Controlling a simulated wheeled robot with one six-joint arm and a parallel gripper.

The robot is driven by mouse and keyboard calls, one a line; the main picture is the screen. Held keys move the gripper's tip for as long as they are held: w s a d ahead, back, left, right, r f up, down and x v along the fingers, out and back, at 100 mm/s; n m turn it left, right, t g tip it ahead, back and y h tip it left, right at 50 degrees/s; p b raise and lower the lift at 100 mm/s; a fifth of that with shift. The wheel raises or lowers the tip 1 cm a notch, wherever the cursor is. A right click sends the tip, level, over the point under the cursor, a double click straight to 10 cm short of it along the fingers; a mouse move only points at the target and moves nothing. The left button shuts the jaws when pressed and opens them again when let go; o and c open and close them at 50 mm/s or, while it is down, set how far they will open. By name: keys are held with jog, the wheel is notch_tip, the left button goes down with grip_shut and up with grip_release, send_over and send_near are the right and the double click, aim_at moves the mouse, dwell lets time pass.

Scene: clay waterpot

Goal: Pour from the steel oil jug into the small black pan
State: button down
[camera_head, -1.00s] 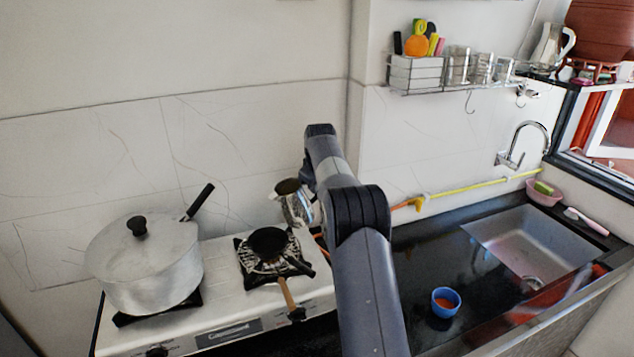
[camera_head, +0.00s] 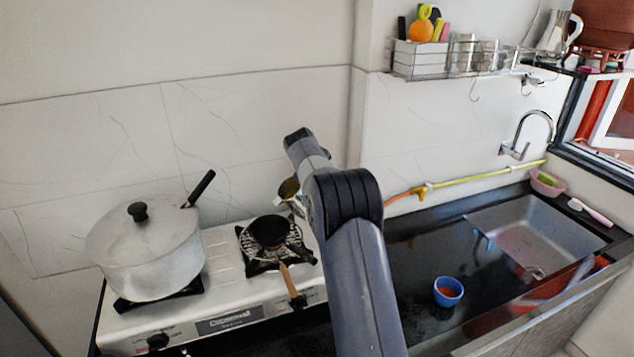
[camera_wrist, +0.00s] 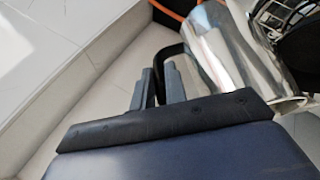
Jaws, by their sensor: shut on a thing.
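The small black pan (camera_head: 270,230) sits on the right burner of the stove, its wooden handle pointing to the front. The steel oil jug (camera_head: 290,190) is up behind and to the right of the pan, mostly hidden by my arm. Its mouth shows at the left of the arm and looks tilted toward the pan. In the wrist view the shiny jug (camera_wrist: 225,50) fills the upper right, and my gripper (camera_wrist: 164,75) is shut on its black handle. The pan's dark edge (camera_wrist: 303,45) shows beyond the jug. No stream of oil is visible.
A large lidded pot (camera_head: 145,250) stands on the left burner. A blue bowl (camera_head: 447,291) is on the dark counter, left of the sink (camera_head: 540,240). A wire rack (camera_head: 470,70) hangs on the wall. The wall is close behind the stove.

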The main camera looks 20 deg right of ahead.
jog(key=shift+a+f+h+b, duration=0.1)
jog(key=shift+a+h+b, duration=0.15)
jog(key=shift+b, duration=0.5)
jog(key=shift+s+a+r+n+t+h+b, duration=0.1)
jog(key=shift+a+r+n+t+h+b, duration=0.2)
jog(key=shift+h+b, duration=0.8)
dwell(2.3)
jog(key=shift+y, duration=0.25)
jog(key=r+p, duration=0.1)
jog(key=p, duration=0.1)
jog(key=r+y+p, duration=0.1)
jog(key=p, duration=0.2)
jog(key=shift+d+r, duration=0.25)
jog(key=shift+d, duration=0.15)
jog(key=shift+y+p, duration=0.3)
jog(key=shift+p, duration=0.1)
jog(key=shift+d, duration=0.15)
